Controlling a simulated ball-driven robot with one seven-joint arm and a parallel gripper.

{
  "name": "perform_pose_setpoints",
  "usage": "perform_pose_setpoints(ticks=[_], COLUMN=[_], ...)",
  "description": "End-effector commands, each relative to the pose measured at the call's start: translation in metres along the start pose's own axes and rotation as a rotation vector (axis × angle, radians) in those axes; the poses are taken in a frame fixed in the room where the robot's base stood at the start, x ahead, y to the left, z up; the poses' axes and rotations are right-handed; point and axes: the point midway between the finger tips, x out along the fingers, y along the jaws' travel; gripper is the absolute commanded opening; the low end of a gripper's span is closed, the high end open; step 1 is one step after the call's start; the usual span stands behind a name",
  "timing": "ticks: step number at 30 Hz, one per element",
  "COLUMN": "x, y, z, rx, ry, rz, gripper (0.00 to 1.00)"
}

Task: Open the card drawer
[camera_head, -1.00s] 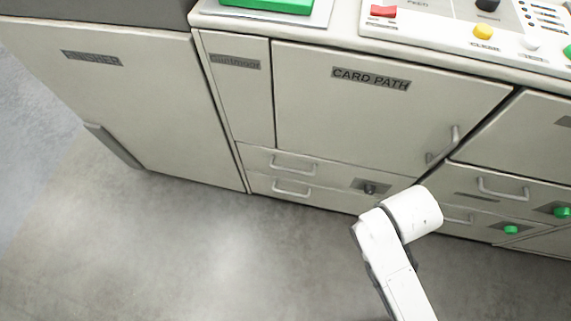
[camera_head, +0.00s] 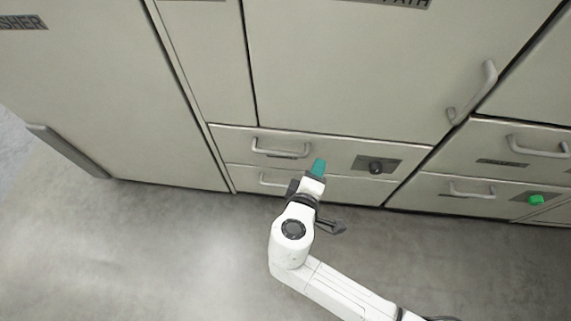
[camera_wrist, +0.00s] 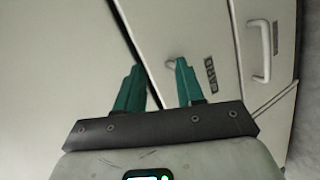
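Two drawers sit one above the other below the card path door. The upper drawer (camera_head: 225,137) has a pale bar handle (camera_head: 281,150). The lower drawer (camera_head: 340,190) has a similar handle (camera_head: 272,181), partly hidden by my gripper. Both drawers look shut. I cannot read which is the card drawer. My gripper (camera_head: 319,167) is in front of them, just right of the handles. In the wrist view my gripper (camera_wrist: 158,67) has its teal fingers apart, nothing between them. Another handle (camera_wrist: 262,50) stands clear to the right.
The card path door (camera_head: 340,70) is shut, with a slanted handle (camera_head: 472,92). More handled drawers (camera_head: 535,146) and a green knob (camera_head: 536,200) are farther right. The floor at lower left is clear.

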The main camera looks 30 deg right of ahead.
Motion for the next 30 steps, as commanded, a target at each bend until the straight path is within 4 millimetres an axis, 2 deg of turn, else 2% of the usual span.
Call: perform_pose_setpoints(ticks=[1,6,10,14,30], x=[0.003,-0.011,-0.019,-0.015,0.067], y=[-0.025,-0.05,-0.058,-0.057,-0.04], z=[-0.015,-0.054,-0.068,-0.072,-0.092], rx=[-0.041,-0.142,-0.176,-0.183,-0.181], ry=[0.049,0.177,0.224,0.233,0.229], rz=[0.046,0.174,0.217,0.227,0.225], gripper=[0.38,0.38,0.38,0.38,0.38])
